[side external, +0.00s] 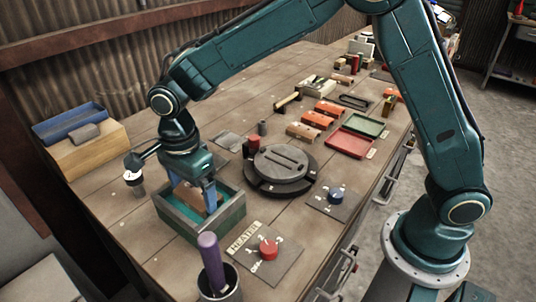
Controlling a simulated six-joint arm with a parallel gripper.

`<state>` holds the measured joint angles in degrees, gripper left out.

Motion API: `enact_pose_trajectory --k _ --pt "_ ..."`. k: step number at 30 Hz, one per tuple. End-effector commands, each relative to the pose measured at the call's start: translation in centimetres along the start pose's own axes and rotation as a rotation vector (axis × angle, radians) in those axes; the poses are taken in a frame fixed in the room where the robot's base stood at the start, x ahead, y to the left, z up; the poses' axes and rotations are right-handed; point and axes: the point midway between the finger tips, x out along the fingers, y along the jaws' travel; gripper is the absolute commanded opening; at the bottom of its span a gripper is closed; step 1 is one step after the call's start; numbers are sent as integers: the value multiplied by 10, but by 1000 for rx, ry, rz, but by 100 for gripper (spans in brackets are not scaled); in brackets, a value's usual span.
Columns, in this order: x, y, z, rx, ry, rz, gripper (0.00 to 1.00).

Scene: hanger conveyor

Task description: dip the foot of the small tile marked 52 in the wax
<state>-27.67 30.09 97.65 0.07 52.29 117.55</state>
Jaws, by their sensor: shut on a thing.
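My gripper (191,192) points down into a green-walled open box (222,222) at the near left of the bench. It is shut on a brown tile (188,196), which sits between its blue fingers. The tile's lower part is inside the box, behind the front wall. The number on the tile cannot be read. The wax surface and whether the tile's foot touches it cannot be made out.
A heater plate with a red knob (268,249) and a cup (219,287) with a purple-handled tool stand in front of the box. A dark round turntable (281,166) is to its right. A wooden block (85,152) with a blue tray (70,124) stands left. Red and green trays lie farther back.

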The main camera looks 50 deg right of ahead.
Motion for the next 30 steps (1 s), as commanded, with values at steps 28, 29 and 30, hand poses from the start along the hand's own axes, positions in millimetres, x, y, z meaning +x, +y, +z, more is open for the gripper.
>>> enact_pose_trajectory --k 28,29,30 --pt "6 0 0 0 0 0 62" --pt "6 0 0 0 0 0 62" --pt "5 0 0 0 0 0 62"
